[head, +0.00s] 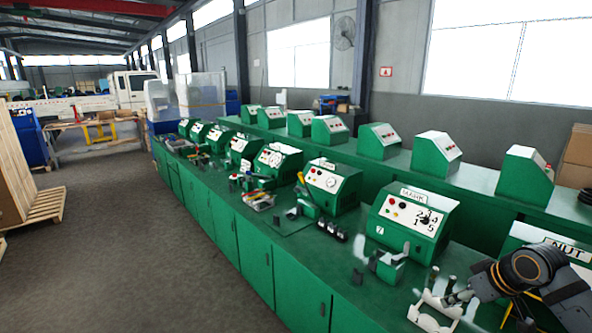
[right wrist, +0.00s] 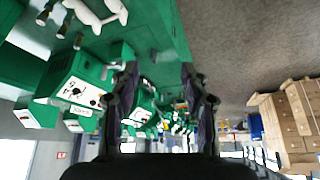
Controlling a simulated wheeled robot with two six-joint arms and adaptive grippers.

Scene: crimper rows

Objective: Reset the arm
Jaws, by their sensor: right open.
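My left gripper is not in view.
The green bench (head: 240,226) carries a row of green machines, including one marked MARK (head: 408,218) and one marked NUT (head: 560,247). A second row stands behind. Open floor (head: 140,265) lies to the left, with wooden pallets (head: 38,205) at the far left.

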